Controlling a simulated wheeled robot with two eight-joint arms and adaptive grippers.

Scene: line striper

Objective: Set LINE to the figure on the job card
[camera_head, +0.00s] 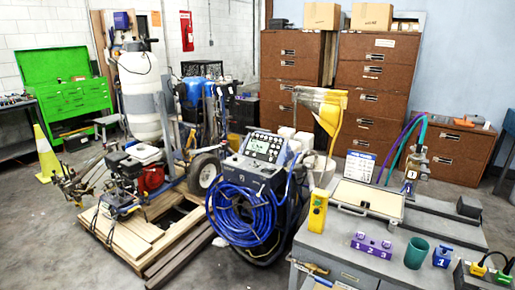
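The line striper (250,180) stands at mid-picture with a coil of blue hose (243,215) on its front. Its dark, tilted control panel (265,147) carries a small pale display and several light buttons or labels, too small to read; I cannot tell which is LINE. A small white card with a blue header (360,165) stands upright on the grey workbench to the right; it may be the job card, but its figures are not legible. Neither of my grippers is in view.
The grey workbench (330,250) holds a yellow handheld box (318,211), a purple block (372,245), a green cup (416,252) and a blue block marked 1 (443,256). A wooden pallet (135,238) with an engine unit lies left of the striper. Open floor shows at lower left.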

